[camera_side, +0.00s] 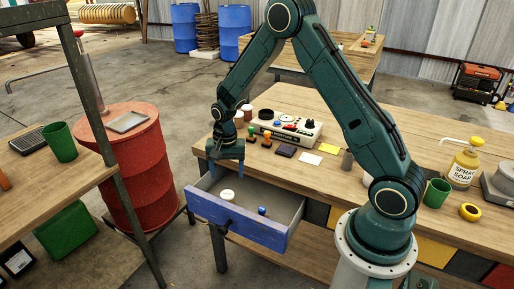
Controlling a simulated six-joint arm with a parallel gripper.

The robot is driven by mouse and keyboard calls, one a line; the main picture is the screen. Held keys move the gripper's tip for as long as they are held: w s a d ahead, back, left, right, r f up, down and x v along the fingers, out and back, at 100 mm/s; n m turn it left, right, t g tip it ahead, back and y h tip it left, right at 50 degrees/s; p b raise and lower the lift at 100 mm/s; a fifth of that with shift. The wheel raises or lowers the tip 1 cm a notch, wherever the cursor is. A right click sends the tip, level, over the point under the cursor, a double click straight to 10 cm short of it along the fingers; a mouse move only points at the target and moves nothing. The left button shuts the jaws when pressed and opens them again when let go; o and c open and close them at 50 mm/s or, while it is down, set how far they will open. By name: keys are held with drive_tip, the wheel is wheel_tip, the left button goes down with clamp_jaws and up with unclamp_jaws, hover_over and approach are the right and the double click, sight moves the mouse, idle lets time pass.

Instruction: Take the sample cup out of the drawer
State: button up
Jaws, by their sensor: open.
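The blue-fronted drawer (232,217) is pulled out of the wooden workbench. A small white round cup (228,196), which looks like the sample cup, stands in its left part near the front wall. A small blue item (262,211) is in the drawer to the right of the cup. My gripper (226,171) points down, open and empty, above the back left of the drawer. It appears apart from the cup. Nothing hides the cup's top, but the drawer front may cover its base.
A red barrel (136,170) with a tray (128,122) stands left of the drawer. Open floor lies between barrel and drawer.

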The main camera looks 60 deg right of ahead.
sight(227, 194)
drive_tip(key=shift+f, duration=3)
drive_tip(key=shift+f, duration=0.1)
drive_tip(key=shift+w+a+f, duration=0.1)
drive_tip(key=shift+w+f, duration=0.05)
drive_tip(key=shift+f, duration=1.1)
drive_tip(key=shift+w+a+f, duration=0.1)
drive_tip(key=shift+f, duration=1.1)
drive_tip(key=c, duration=1.1)
